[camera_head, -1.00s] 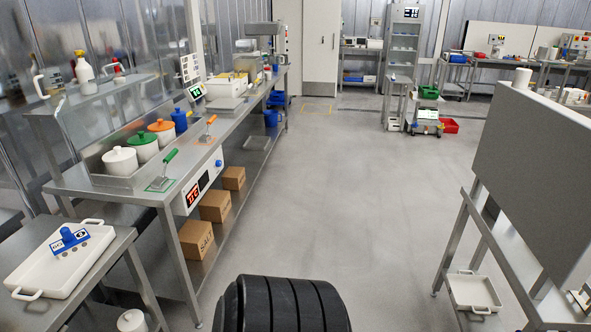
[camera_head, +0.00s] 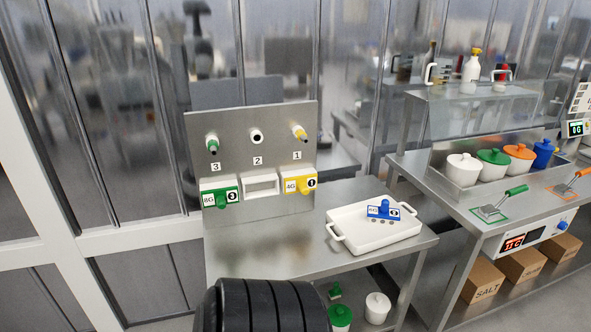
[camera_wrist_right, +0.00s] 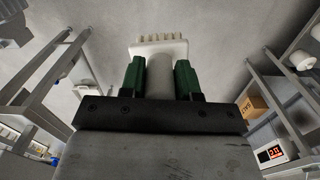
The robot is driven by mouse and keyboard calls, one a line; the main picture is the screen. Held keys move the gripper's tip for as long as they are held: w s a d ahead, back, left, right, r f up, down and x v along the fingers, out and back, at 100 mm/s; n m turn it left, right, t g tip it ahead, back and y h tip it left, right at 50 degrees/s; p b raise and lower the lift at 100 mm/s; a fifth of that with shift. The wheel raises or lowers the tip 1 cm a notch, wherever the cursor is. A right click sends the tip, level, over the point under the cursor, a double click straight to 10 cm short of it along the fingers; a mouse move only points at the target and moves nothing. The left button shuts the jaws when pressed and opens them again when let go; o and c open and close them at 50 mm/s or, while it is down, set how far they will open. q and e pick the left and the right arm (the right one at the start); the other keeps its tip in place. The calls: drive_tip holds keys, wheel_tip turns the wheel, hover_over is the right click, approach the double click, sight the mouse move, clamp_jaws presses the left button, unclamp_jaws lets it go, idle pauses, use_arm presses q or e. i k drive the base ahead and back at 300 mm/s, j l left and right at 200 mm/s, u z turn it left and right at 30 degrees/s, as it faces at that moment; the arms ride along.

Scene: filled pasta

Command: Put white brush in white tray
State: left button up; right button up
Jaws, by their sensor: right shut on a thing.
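The white brush (camera_wrist_right: 158,47) is in the right wrist view, with a pale handle and a wide head of short bristles. My right gripper (camera_wrist_right: 160,76) is shut on its handle between two green fingers. The bristle end points away from the gripper. The white tray (camera_head: 390,241) with side handles is on a steel table in the head view. A blue-handled piece with a white and blue label (camera_head: 383,211) lies in it. The brush and right gripper are outside the head view. My left gripper is in neither view.
A steel panel (camera_head: 250,130) with numbered holders stands behind the tray table (camera_head: 260,262). White (camera_head: 377,308) and green-lidded pots (camera_head: 340,317) stand below the tray table.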

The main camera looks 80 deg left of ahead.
sight(371, 233)
drive_tip(key=j+u, duration=0.15)
drive_tip(key=u, duration=0.35)
drive_tip(key=i+j+u, duration=0.1)
drive_tip(key=u, duration=0.4)
drive_tip(key=i+j+u, duration=0.1)
drive_tip(key=u, duration=0.4)
drive_tip(key=i+u, duration=0.2)
drive_tip(key=u, duration=0.25)
drive_tip(key=i+l+u, duration=0.1)
drive_tip(key=i+u, duration=0.15)
drive_tip(key=i, duration=0.2)
drive_tip(key=i+l+u, duration=0.15)
drive_tip(key=i+u, duration=0.15)
drive_tip(key=i, duration=0.2)
